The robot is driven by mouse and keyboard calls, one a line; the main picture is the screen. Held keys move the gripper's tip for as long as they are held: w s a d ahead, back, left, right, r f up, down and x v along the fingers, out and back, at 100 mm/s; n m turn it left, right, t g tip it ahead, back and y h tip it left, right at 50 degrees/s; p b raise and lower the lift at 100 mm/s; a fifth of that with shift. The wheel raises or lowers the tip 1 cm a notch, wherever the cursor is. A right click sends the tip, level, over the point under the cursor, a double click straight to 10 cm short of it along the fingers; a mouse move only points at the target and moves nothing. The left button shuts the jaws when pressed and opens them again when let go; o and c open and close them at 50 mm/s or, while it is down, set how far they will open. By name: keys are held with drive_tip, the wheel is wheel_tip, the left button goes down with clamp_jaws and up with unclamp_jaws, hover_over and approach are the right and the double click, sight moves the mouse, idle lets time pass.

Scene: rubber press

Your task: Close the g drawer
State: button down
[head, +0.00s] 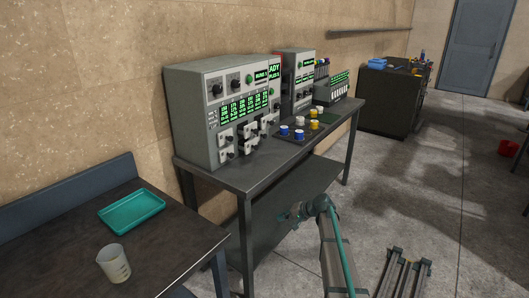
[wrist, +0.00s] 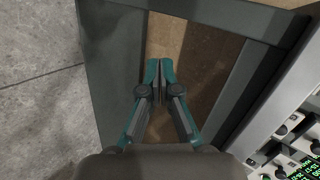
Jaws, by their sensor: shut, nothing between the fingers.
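No drawer marked g can be made out in either view. A grey control console (head: 205,90) with green displays, knobs and several white blocks on its front stands on the dark metal table (head: 225,178). Part of the console shows at the lower right of the wrist view (wrist: 285,140). In the head view my gripper (head: 285,217) is small, in front of the table and below its top, apart from the console. In the wrist view my gripper (wrist: 157,68) has its teal fingertips together, with nothing between them.
A second table (head: 65,230) at the left carries a teal tray (head: 132,210) and a beaker (head: 114,263). Blue, white and yellow cups (head: 299,134) stand beside the console. A dark cabinet (head: 385,110) stands farther back. Grey floor (head: 430,190) is open at the right.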

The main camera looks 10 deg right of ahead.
drive_tip(key=w+d+r+m+t+y, duration=0.1)
drive_tip(key=w+d+r+t+y, duration=0.15)
drive_tip(key=w+r, duration=0.7)
drive_tip(key=w+d+r+m+t+y, duration=0.1)
drive_tip(key=w+d+r+t, duration=0.15)
drive_tip(key=w+r, duration=0.65)
drive_tip(key=t+p, duration=0.1)
drive_tip(key=p, duration=0.3)
approach(255, 147)
drive_tip(key=shift+m+y, duration=0.25)
drive_tip(key=shift+m, duration=0.05)
drive_tip(key=x, duration=0.4)
drive_tip(key=w+d+x, duration=0.1)
drive_tip(key=x, duration=0.1)
drive_tip(key=shift+w+a+f, duration=0.2)
drive_tip(key=shift+a+f, duration=0.05)
drive_tip(key=shift+f, duration=0.15)
drive_tip(key=shift+w+a+f+b, duration=0.15)
drive_tip(key=shift+w+a+b, duration=0.1)
drive_tip(key=shift+b, duration=0.15)
drive_tip(key=b+x, duration=0.3)
drive_tip(key=x, duration=0.1)
drive_tip(key=shift+d+b, duration=0.1)
drive_tip(key=shift+b, duration=0.2)
drive_tip(key=shift+w+r, duration=0.15)
drive_tip(key=shift+r, duration=0.25)
